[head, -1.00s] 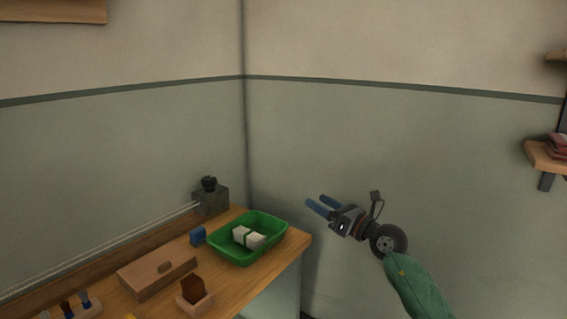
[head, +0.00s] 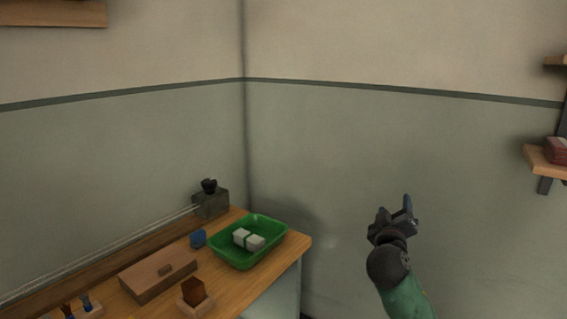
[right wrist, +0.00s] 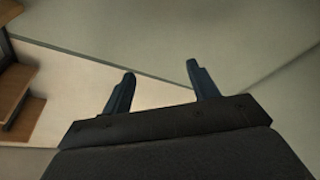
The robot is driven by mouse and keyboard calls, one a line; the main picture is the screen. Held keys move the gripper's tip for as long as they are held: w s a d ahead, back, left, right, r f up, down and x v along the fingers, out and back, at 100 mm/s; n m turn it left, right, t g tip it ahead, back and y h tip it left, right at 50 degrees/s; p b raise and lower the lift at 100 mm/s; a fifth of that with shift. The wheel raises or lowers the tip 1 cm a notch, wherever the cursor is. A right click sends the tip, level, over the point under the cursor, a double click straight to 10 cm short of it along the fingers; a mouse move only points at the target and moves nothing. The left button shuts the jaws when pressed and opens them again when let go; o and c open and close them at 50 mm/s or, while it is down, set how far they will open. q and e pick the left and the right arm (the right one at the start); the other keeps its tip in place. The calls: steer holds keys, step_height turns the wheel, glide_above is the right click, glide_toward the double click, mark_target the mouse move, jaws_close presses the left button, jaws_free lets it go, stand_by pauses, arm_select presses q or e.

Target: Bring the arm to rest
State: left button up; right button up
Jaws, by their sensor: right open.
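My right gripper (head: 396,212) is raised in the air to the right of the workbench, in front of the plain wall. Its jaws are open and nothing is between them. In the right wrist view its two blue-grey fingers (right wrist: 158,88) stand apart, with only wall behind them. My left gripper is in neither view.
The wooden workbench (head: 222,291) is at the lower left. It bears a green tray (head: 232,259) with pale blocks (head: 248,240), a wooden box (head: 152,280), a small blue item (head: 198,239) and a grey device (head: 210,204). A wall shelf (head: 546,160) is at the right.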

steer(key=s+a+f+g+y+p, duration=0.1)
steer(key=s+a+f+g+y, duration=0.15)
steer(key=s+f, duration=0.4)
steer(key=s+a+f+m+g+y+p, duration=0.1)
steer(key=s+a+f+g+y, duration=0.2)
steer(key=f, duration=0.6)
steer(key=s+a+f+g+y+p, duration=0.1)
steer(key=s+a+f+g, duration=0.2)
steer(key=s+f+g, duration=0.3)
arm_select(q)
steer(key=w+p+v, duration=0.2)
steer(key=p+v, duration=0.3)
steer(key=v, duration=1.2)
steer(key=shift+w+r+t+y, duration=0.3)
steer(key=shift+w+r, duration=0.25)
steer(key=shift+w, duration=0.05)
arm_select(e)
steer(key=s+a+f+g+y, duration=0.1)
steer(key=s+a+f, duration=0.1)
steer(key=s+f, duration=0.3)
steer(key=s+a+f+g, duration=0.2)
steer(key=s+f, duration=0.3)
steer(key=s, duration=0.9)
steer(key=s+a+f+m+g+y, duration=0.1)
steer(key=s+f, duration=0.4)
steer(key=s, duration=0.5)
steer(key=shift+a+g+y, duration=0.35)
steer(key=shift+a+g, duration=0.05)
steer(key=shift+g, duration=0.05)
